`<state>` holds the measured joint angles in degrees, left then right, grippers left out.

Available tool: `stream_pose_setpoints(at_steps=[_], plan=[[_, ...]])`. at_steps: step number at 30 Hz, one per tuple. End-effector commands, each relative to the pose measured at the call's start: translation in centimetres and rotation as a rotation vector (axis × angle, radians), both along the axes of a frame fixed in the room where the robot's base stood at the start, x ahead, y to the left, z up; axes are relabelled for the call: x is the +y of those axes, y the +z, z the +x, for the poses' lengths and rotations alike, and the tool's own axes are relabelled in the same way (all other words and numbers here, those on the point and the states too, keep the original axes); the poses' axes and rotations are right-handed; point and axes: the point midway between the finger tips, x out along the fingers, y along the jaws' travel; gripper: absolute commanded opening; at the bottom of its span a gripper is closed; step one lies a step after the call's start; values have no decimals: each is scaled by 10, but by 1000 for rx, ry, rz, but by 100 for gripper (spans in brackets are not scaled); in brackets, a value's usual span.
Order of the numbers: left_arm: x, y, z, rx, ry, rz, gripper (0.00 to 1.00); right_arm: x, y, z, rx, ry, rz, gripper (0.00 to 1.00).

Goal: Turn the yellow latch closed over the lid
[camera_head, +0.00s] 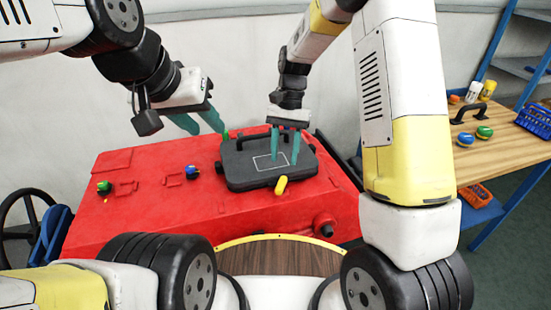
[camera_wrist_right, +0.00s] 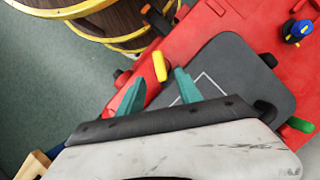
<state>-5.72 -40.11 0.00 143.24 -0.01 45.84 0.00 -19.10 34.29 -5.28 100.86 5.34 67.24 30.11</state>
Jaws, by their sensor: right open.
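The dark grey lid (camera_head: 255,178) lies on top of the red tank (camera_head: 130,218) and also shows in the right wrist view (camera_wrist_right: 232,62). The yellow latch (camera_head: 281,185) is at the lid's front edge; in the right wrist view the yellow latch (camera_wrist_right: 160,66) sticks out past the lid's edge, over the red surface. My right gripper (camera_head: 285,160) is open and empty above the lid, with teal fingers pointing down, behind the latch. In the right wrist view its fingers (camera_wrist_right: 158,92) lie on either side below the latch. My left gripper (camera_head: 205,127) is above the tank, left of the lid, its fingers apart and empty.
A green latch (camera_head: 225,135) is at the lid's back edge. A blue knob (camera_head: 192,172) and a green knob (camera_head: 104,187) stand on the tank's left part. A wooden table (camera_head: 510,140) with a blue basket (camera_head: 536,120) is at right. A barrel (camera_wrist_right: 115,22) stands before the tank.

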Motion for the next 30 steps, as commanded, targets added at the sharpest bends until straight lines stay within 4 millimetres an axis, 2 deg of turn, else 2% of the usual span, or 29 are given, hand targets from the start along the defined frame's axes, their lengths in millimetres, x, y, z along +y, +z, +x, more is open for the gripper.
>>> stream_pose_setpoints(at_steps=[13, 18, 25, 26, 30], plan=[[0, 0, 0, 0, 0, 0, 36, 6, -59, -25, 2, 0, 0, 42], [0, 0, 0, 0, 0, 0, 36, 7, -68, -28, 0, 1, 0, 42], [0, 0, 0, 0, 0, 0, 36, 7, -68, -28, -1, 2, 0, 42], [0, 0, 0, 0, 0, 0, 36, 7, -68, -28, -1, 2, 0, 38], [0, 0, 0, 0, 0, 0, 36, 7, -68, -28, -1, 2, 0, 10]])
